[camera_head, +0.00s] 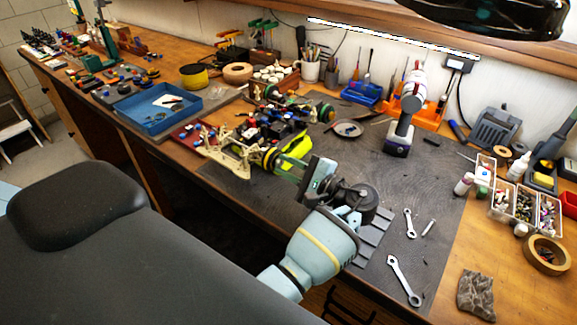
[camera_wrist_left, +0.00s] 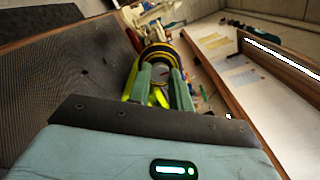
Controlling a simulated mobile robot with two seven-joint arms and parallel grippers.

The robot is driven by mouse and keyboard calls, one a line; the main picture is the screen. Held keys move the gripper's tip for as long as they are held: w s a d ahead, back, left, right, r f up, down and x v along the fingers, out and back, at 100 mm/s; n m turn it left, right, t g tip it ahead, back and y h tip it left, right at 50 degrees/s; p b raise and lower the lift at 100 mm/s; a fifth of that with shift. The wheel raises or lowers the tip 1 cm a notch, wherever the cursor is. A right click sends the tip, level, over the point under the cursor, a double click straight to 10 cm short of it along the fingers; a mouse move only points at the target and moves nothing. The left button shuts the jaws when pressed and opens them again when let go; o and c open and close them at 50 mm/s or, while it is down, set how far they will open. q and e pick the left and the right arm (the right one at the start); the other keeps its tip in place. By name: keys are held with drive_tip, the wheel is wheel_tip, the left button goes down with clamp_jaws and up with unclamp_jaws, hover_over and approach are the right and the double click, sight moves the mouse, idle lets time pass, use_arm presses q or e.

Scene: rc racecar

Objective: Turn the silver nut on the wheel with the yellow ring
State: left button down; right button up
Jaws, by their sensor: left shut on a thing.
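The racecar (camera_head: 236,150) stands on the dark work mat, with exposed parts and yellow-green bodywork (camera_head: 297,148). Its near wheel with the yellow ring (camera_head: 269,158) faces my left gripper (camera_head: 281,165). In the left wrist view the wheel (camera_wrist_left: 160,49) is straight ahead, beyond the fingertips. My left gripper (camera_wrist_left: 160,76) has its two green fingers on either side of the wheel's hub, shut on the silver nut. The nut itself is too small and too covered by the fingers to make out clearly. My right gripper is in neither view.
Two wrenches (camera_head: 404,280) lie on the mat to the right. A cordless drill (camera_head: 405,115) stands behind, near a small round dish (camera_head: 348,128). A blue tray (camera_head: 158,109) is at the left. Parts bins (camera_head: 523,206) stand at the right. The mat's right middle is mostly clear.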

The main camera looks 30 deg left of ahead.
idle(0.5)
use_arm(q)
drive_tip(key=c, duration=1.3)
unclamp_jaws()
drive_tip(key=shift+o, duration=0.2)
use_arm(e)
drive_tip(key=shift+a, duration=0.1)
